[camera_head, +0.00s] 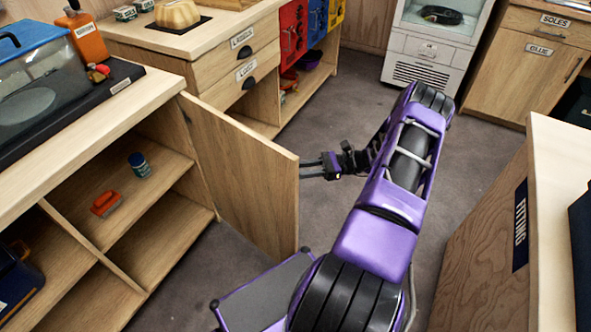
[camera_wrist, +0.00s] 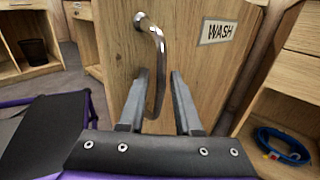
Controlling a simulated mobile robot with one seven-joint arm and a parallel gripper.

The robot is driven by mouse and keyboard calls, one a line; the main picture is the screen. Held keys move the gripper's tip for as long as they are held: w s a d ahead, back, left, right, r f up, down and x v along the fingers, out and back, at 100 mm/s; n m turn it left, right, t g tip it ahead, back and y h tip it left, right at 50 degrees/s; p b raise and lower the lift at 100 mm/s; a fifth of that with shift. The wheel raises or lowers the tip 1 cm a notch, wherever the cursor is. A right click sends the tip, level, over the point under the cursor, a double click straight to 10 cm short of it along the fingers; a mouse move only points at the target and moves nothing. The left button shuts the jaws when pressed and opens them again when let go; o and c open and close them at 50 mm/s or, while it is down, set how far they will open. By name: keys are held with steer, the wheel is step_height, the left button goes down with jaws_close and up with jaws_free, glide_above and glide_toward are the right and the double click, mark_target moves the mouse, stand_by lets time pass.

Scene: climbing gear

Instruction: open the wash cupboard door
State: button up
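The wash cupboard door (camera_head: 243,175) stands swung well out from the cupboard (camera_head: 112,250), whose shelves are exposed. Its outer face, with the WASH label (camera_wrist: 219,31) and a curved metal handle (camera_wrist: 158,50), shows in the wrist view. My gripper (camera_head: 308,170) is at the outer side of the door. In the wrist view, its two fingers (camera_wrist: 161,85) are apart, with the lower part of the handle between them. A gap shows between the handle and the right finger; contact with the left finger is unclear. The handle is hidden behind the door in the head view.
An orange brush (camera_head: 105,203) and a small blue jar (camera_head: 139,165) sit inside the cupboard. A tank (camera_head: 40,85) stands on the counter above. The FITTING counter (camera_head: 490,235) is at the right. Grey floor (camera_head: 335,95) is free beyond the door.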

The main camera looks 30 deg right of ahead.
steer(key=shift+o, duration=0.4)
steer(key=v, duration=1.7)
steer(key=shift+d, duration=0.2)
steer(key=shift+w+r, duration=0.1)
steer(key=shift+w, duration=0.05)
